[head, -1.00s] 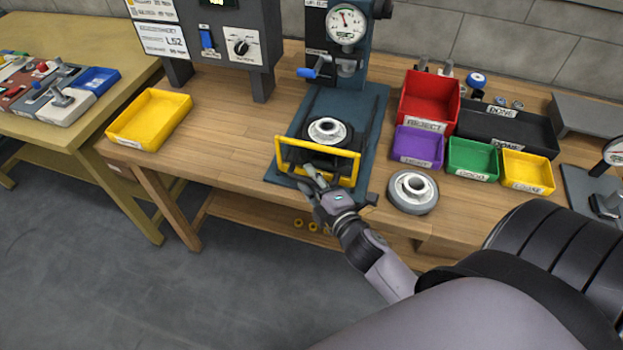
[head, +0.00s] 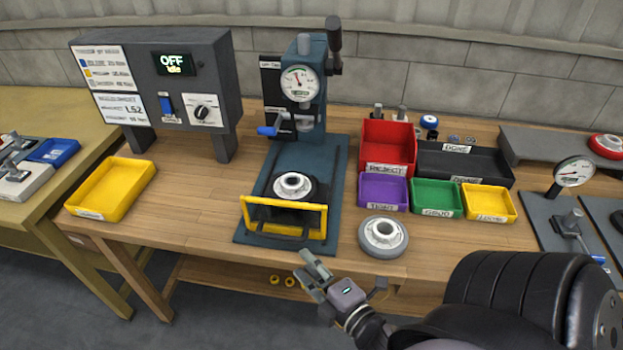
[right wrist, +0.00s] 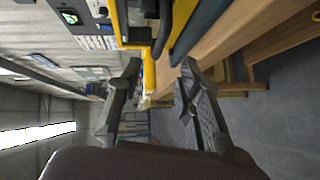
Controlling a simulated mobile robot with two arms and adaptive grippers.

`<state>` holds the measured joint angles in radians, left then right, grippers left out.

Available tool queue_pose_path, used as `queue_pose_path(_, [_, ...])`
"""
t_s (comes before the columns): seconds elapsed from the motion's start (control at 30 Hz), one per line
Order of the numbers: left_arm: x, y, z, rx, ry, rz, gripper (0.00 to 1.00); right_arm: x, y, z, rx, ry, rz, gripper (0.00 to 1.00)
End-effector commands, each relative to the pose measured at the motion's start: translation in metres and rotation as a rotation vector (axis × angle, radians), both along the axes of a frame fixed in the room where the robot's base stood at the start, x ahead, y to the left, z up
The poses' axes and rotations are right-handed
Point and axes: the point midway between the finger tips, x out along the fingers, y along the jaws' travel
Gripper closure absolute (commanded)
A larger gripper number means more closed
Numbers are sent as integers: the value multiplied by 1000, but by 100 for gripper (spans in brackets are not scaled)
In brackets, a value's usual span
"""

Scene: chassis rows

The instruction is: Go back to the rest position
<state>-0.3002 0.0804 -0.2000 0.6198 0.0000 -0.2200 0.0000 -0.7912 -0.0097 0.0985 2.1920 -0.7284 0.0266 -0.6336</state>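My right gripper (head: 308,268) is in front of the bench's front edge, below the press's yellow guard bar (head: 285,217) and apart from it. In the right wrist view my right gripper (right wrist: 160,72) has its fingers spread with nothing between them. The blue-grey press (head: 303,120) stands on the bench, with a pale hub part on a dark ring (head: 293,186) on its base behind the guard. My left gripper is in neither view.
A grey hub part (head: 383,237) lies near the wooden bench's (head: 200,203) front edge. Red (head: 388,147), purple (head: 382,192), green (head: 436,197) and yellow bins stand right of the press. A yellow tray (head: 110,188) and control box (head: 155,80) reading OFF are left.

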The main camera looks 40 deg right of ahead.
Motion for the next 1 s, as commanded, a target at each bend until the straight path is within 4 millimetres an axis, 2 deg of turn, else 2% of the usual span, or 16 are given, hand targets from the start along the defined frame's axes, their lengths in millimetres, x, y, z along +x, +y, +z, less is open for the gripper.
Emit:
queue_pose_path(0.17, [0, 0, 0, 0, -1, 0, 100, -8, 0, 1, -1, 0, 0, 67])
queue_pose_path(0.63, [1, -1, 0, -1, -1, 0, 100, -8, 1, 1, 0, 0, 0, 67])
queue_pose_path(0.73, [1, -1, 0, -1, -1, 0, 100, -8, 1, -5, 13, 10, -1, 67])
queue_pose_path(0.77, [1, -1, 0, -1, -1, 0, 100, -8, 2, -11, 25, 19, -4, 67])
queue_pose_path(0.87, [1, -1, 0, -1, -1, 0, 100, -9, 5, -50, 107, 82, -17, 67])
queue_pose_path(0.97, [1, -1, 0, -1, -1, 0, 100, -14, 14, -115, 245, 192, -47, 67])
queue_pose_path(1.0, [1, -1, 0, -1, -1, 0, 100, -19, 18, -145, 308, 246, -66, 67])
